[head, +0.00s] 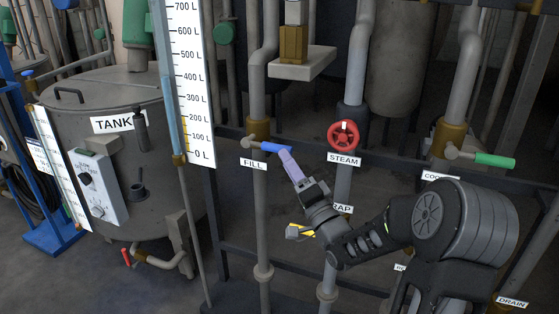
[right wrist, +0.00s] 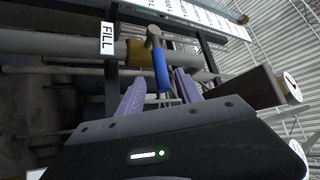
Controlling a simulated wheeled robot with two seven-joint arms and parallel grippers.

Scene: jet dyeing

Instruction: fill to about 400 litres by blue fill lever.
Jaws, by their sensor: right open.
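The blue fill lever (head: 276,147) sticks out to the right, roughly level, from the brass valve (head: 257,132) on the pipe above the FILL label (head: 253,164). My right gripper (head: 285,154) is open, with its purple fingers at the lever's outer end. In the right wrist view, the blue lever (right wrist: 161,70) lies between the two open fingers (right wrist: 158,88); contact cannot be told. The level scale (head: 190,90), marked in litres from 0 up past 700, stands left of the FILL pipe. A bluish sight tube (head: 166,75) runs beside it; its liquid level is unclear. My left gripper is not in view.
The red STEAM handwheel (head: 343,136) is close to the right of my gripper. A green lever (head: 495,159) is further right. The grey tank (head: 150,190) with its control box (head: 97,187) stands at the left. Dark frame bars and pipes run behind my right arm.

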